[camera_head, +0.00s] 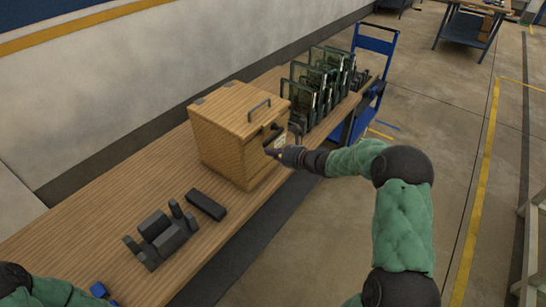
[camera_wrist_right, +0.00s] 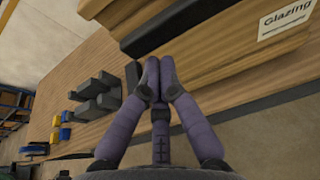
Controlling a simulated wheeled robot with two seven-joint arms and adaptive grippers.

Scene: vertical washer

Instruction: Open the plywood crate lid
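The plywood crate (camera_head: 235,145) stands on the wooden bench, with its lid (camera_head: 235,107) flat and closed on top. A dark bar handle (camera_head: 259,110) is on the lid, and dark hinge-like pieces sit at its back edge. My right gripper (camera_head: 272,150) is at the crate's front face, just below the lid's front edge. In the right wrist view, its fingertips (camera_wrist_right: 158,66) are together beside the crate's wooden edge, with nothing visible between them. Whether they touch the crate is unclear. A white "Glazing" label (camera_wrist_right: 286,19) is on the crate. My left gripper is out of view.
A dark long block (camera_head: 206,205) and a dark fixture (camera_head: 160,238) lie on the bench (camera_head: 110,215) left of the crate. Glass panels in a rack (camera_head: 320,80) stand behind it to the right. A blue cart (camera_head: 374,65) is beyond.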

